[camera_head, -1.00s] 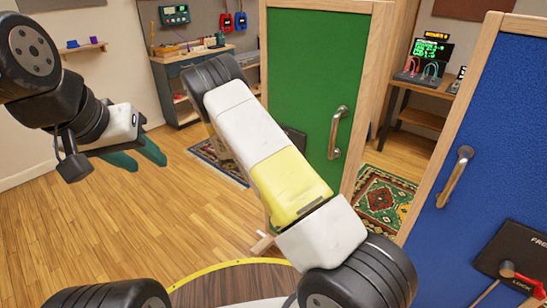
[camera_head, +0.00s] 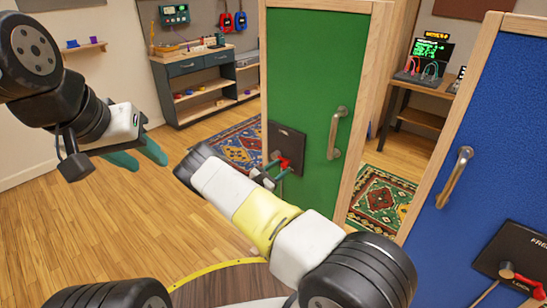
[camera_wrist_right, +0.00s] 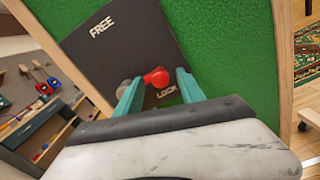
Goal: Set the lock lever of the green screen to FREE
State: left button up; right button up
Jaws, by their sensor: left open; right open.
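The green screen (camera_head: 310,80) stands upright in the middle of the head view, with a metal handle on its right side. A black lock plate (camera_head: 287,138) low on it carries the red lock lever (camera_head: 286,162). In the right wrist view the plate (camera_wrist_right: 112,50) reads FREE at upper left and LOCK at lower right; the red lever end (camera_wrist_right: 157,76) is by LOCK. My right gripper (camera_wrist_right: 159,78) is open, its teal fingers on either side of the red end; contact cannot be told. My left gripper (camera_head: 142,157) is open and empty, away at the left.
A blue screen (camera_head: 495,130) stands close at the right, with its own handle and lock plate (camera_head: 510,260). A workbench (camera_head: 205,75) and a side table (camera_head: 420,110) stand behind. The floor at left is clear.

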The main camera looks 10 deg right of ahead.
jog(key=shift+w+d, duration=0.45)
jog(key=shift+d, duration=0.1)
grip_shut()
dwell(1.1)
